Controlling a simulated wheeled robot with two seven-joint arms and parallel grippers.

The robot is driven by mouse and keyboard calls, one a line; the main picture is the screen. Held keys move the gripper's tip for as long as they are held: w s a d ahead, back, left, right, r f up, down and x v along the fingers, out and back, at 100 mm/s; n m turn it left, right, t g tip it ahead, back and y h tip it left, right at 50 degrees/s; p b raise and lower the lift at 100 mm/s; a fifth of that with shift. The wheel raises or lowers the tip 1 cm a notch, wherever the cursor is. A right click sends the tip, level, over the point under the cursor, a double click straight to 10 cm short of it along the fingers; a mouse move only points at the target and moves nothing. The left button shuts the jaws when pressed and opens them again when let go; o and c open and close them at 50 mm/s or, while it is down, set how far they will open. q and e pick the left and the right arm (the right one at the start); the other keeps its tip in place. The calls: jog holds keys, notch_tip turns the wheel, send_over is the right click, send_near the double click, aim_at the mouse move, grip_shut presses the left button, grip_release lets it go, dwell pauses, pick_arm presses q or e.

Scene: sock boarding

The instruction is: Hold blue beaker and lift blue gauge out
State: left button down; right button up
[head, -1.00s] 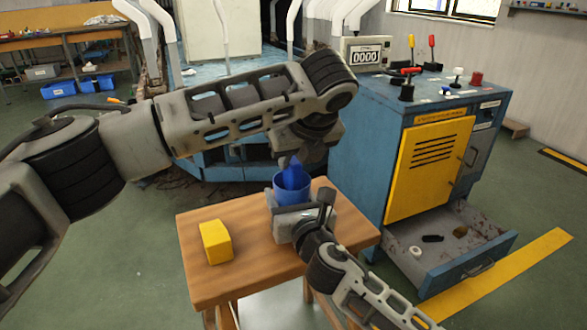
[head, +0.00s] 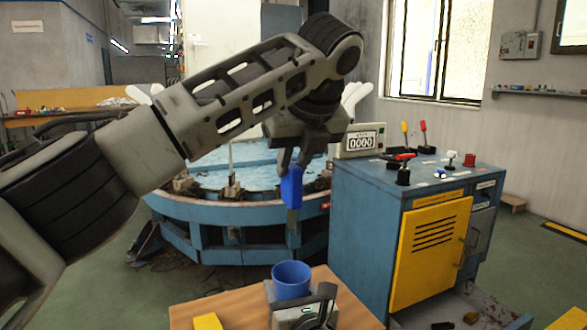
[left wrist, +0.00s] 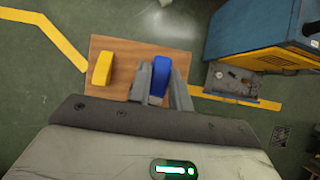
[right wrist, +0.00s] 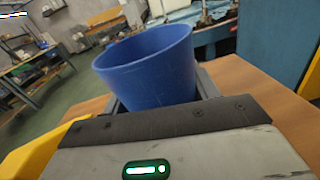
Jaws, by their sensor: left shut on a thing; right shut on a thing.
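The blue gauge (head: 291,186) hangs upright from my left gripper (head: 291,160), which is shut on its upper end. The gauge is clear of the beaker and well above it. In the left wrist view the gauge (left wrist: 160,78) sits between the two fingers (left wrist: 160,88). The blue beaker (head: 291,280) stands upright at the small wooden table, and my right gripper (head: 300,306) is shut on it. In the right wrist view the beaker (right wrist: 150,70) fills the space between the fingers, which are partly hidden behind it. Its bottom is hidden.
A yellow block (head: 207,321) lies on the wooden table (head: 240,312), left of the beaker. A blue cabinet (head: 365,220) with a yellow door and an open drawer stands to the right. A round blue machine (head: 185,215) stands behind the table.

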jog(key=o, duration=1.1)
jog(key=shift+c, duration=0.2)
